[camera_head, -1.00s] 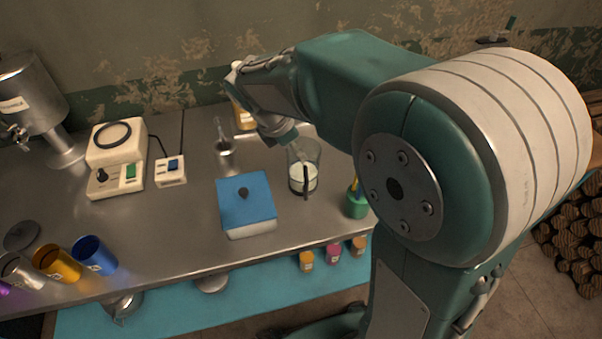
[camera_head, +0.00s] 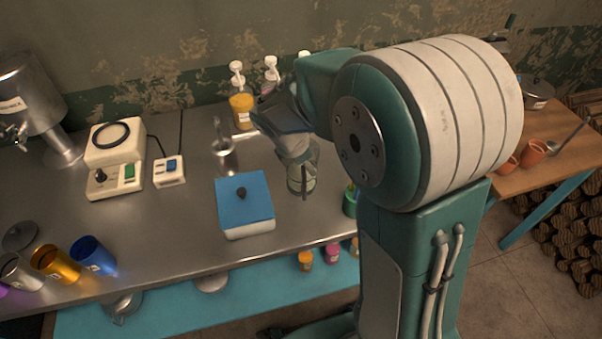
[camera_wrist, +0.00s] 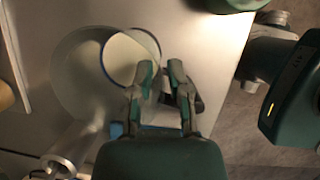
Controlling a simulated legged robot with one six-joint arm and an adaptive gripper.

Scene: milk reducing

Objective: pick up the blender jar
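The blender jar (camera_head: 302,181) is a clear glass vessel with a dark upright handle, standing on the steel counter. In the wrist view, a round blue-rimmed opening with white milk (camera_wrist: 128,56) shows at upper left of my fingers. My gripper (camera_head: 296,152) is over the jar's top in the head view and hides part of its rim. In the wrist view my gripper (camera_wrist: 161,70) has its two fingers apart, with the tips beside the jar's right edge. A dark piece, likely the handle, shows partly behind the right finger. I cannot tell whether a finger touches it.
A blue-topped box (camera_head: 245,200) stands left of the jar, and a green cup (camera_head: 349,201) close on its right. The counter's front middle is clear.

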